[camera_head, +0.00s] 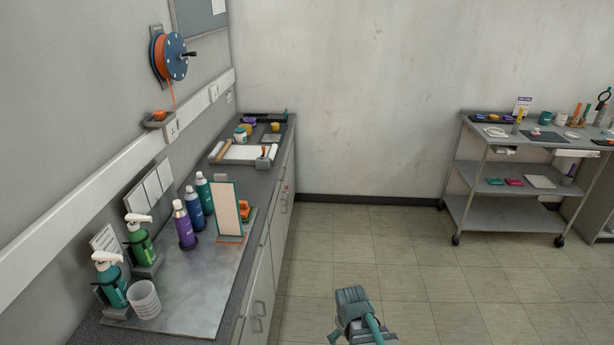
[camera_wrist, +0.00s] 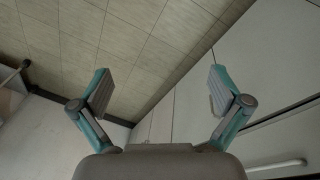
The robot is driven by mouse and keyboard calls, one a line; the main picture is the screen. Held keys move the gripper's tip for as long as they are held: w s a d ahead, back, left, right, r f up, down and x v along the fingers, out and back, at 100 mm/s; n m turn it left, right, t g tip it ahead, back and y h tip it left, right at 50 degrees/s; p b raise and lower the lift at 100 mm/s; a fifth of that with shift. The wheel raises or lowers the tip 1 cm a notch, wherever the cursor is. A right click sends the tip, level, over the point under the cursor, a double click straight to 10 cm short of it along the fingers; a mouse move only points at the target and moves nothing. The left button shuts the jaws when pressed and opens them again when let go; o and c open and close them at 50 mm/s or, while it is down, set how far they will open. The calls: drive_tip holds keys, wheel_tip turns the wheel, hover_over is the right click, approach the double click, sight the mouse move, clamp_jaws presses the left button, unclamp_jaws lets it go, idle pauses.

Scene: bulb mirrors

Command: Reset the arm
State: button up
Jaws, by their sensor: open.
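My gripper shows in the wrist view (camera_wrist: 160,92) with its two fingers wide apart and nothing between them. Beyond the fingers are floor tiles, pale cabinet fronts and a wall. In the head view part of my arm shows at the bottom centre, over the tiled floor to the right of the counter. The fingertips cannot be made out there.
A long counter (camera_head: 205,285) on the left holds pump bottles (camera_head: 140,245), a white cup (camera_head: 144,299), several spray bottles and a standing mirror (camera_head: 226,210). A wheeled trolley (camera_head: 505,167) stands at the right. The tiled floor (camera_head: 390,240) between them is clear.

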drive_tip(key=s+d+f+m+g, duration=0.1)
drive_tip(key=s+d+m+g, duration=0.1)
drive_tip(key=s+d+m, duration=0.25)
drive_tip(key=s+f+g, duration=0.3)
drive_tip(key=s+f, duration=0.6)
drive_tip(key=s, duration=0.5)
drive_tip(key=s+f+g, duration=0.3)
drive_tip(key=s+f, duration=0.6)
drive_tip(key=s, duration=0.5)
drive_tip(key=shift+s+f+m+y, duration=0.3)
drive_tip(key=shift+f+m+y, duration=0.05)
drive_tip(key=shift+f+y, duration=0.05)
